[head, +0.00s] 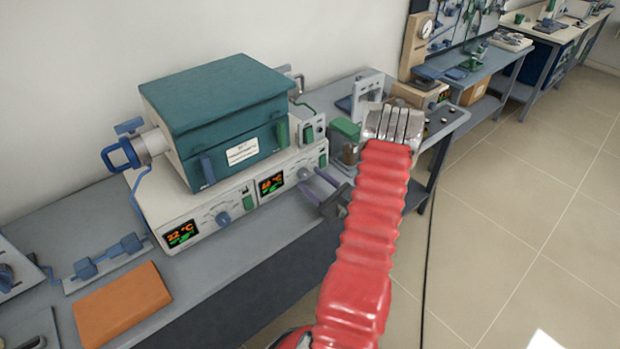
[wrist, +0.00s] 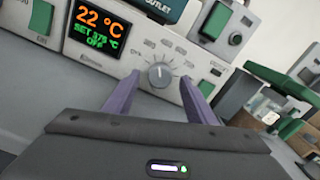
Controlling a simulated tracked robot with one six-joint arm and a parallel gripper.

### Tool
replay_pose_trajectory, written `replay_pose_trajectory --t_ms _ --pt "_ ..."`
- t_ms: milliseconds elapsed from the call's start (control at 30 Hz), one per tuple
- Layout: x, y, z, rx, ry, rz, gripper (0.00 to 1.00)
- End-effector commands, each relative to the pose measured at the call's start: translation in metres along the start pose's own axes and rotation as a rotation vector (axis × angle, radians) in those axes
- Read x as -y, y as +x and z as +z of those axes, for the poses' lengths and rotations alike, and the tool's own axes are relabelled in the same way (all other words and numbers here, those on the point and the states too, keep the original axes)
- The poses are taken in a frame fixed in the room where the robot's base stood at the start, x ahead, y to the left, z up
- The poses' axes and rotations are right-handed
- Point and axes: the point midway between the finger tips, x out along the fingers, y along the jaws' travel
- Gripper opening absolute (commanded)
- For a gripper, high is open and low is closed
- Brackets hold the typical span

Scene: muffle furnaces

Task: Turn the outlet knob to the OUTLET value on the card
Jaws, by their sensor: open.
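The outlet knob (wrist: 160,76) is a grey round knob with a pointer on a dial, on the pale panel in the wrist view. The display (wrist: 97,29) reads 22 °C, SET 375 °C, OFF. My gripper (wrist: 160,79) is open, its purple fingers to either side of the knob in the picture; I cannot tell whether they touch it. My gripper (head: 317,187) also shows before the right-hand panel. A white label (head: 242,151) on the furnace is unreadable; I cannot tell whether it is the card.
The teal-topped furnace (head: 220,110) stands on the control units. A second display (head: 181,233) and a blue knob (head: 222,218) are on the left panel. An orange book-like item (head: 122,305) lies on the grey bench. Green-topped items (wrist: 296,132) stand right of the panel.

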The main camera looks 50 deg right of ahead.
Motion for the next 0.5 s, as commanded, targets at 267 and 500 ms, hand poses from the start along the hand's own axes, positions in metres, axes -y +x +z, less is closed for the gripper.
replay_pose_trajectory --t_ms 267,500 --pt "0.0 0.019 0.0 0.0 0.001 0.0 0.51" --pt "0.001 0.019 0.0 0.0 0.001 -0.001 0.51"
